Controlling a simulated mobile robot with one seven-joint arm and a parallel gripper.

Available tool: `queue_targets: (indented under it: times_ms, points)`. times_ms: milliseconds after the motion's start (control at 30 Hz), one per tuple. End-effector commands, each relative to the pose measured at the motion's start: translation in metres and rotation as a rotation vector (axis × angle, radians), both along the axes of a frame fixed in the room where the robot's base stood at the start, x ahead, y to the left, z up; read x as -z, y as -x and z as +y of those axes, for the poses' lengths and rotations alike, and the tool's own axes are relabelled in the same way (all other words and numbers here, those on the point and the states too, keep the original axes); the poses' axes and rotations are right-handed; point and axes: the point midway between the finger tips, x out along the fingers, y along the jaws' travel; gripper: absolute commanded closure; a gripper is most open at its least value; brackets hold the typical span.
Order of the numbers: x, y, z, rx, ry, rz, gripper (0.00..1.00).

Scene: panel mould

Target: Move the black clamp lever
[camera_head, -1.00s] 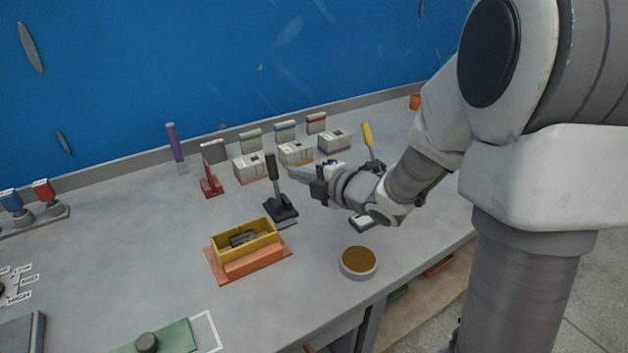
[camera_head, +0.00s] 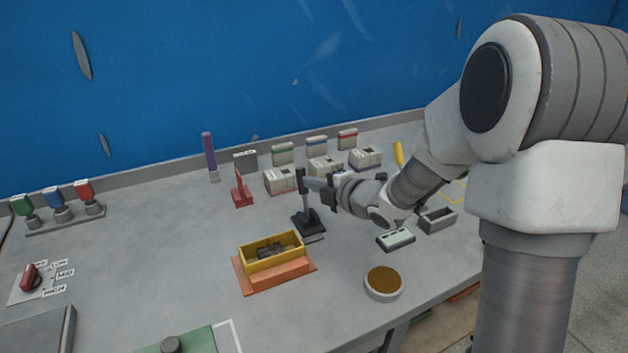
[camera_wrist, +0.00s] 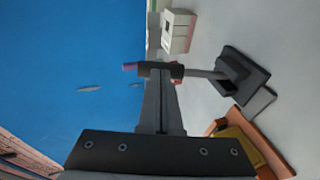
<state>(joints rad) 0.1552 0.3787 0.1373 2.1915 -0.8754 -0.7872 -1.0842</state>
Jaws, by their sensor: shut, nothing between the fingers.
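The black clamp lever (camera_head: 305,200) stands close to upright on its dark base (camera_head: 311,224), in the middle of the bench. In the wrist view its handle and rod (camera_wrist: 210,74) lie across the picture, with the base (camera_wrist: 238,80) to the right. My gripper (camera_head: 314,184) is beside the upper handle, on its right in the head view. In the wrist view the shut fingers (camera_wrist: 160,85) reach the handle and overlap its grip. They look very close or touching; I cannot tell which. Nothing is held between them.
A yellow bin on an orange base (camera_head: 277,277) stands in front of the lever. A red clamp (camera_head: 241,192), a purple-handled lever (camera_head: 209,155) and several white boxes (camera_head: 280,180) stand behind. A round brown-topped dish (camera_head: 383,282) is front right.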

Motion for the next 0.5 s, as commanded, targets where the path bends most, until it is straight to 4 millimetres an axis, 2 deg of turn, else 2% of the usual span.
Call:
queue_targets:
  times_ms: [67,300,500]
  points:
    - [-0.007,-0.004,0.003,-0.003,0.013,0.030,1.00]
    - [0.002,-0.020,0.009,0.000,0.036,0.077,1.00]
    - [0.000,-0.022,0.010,0.000,0.035,0.079,1.00]
